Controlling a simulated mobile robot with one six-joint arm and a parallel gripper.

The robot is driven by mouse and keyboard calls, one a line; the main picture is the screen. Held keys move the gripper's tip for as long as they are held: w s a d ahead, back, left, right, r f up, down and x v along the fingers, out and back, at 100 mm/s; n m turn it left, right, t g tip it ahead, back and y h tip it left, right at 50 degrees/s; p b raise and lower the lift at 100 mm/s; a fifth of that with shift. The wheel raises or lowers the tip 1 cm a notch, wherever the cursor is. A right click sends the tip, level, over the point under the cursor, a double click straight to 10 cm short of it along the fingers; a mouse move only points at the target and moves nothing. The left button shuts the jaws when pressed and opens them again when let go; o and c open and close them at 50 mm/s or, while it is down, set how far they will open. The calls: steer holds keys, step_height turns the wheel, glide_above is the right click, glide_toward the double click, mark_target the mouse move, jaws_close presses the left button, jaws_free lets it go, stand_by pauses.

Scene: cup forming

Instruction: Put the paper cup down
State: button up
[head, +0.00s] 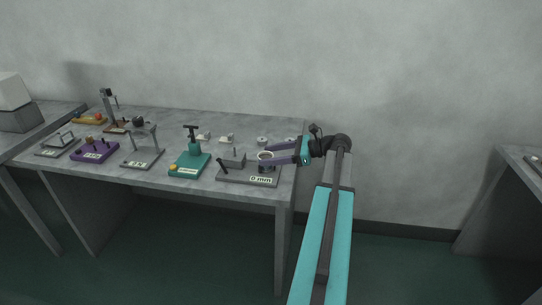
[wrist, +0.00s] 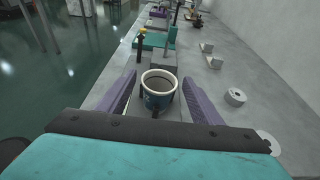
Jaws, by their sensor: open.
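The paper cup (wrist: 158,101), blue with a pale rim and open at the top, stands upright between the two purple fingers of my gripper (wrist: 160,86). The fingers are spread, with a gap showing on each side of the cup in the wrist view. In the head view the cup (head: 265,156) is at the right end of a grey fixture plate (head: 233,178) labelled "0 mm", with my gripper (head: 268,160) reaching in from the right. Dark posts stand close around the cup. Its base is hidden, so I cannot tell exactly what it rests on.
A teal press (head: 188,166) stands left of the fixture, then a grey stand (head: 143,160) and a purple fixture (head: 95,150). Small metal blocks (head: 226,139) and a ring-shaped part (wrist: 235,97) lie behind. The table's (head: 150,184) front edge is close.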

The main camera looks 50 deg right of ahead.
steer(key=shift+r, duration=0.15)
steer(key=v, duration=1.2)
steer(key=shift+r, duration=0.1)
stand_by(0.6)
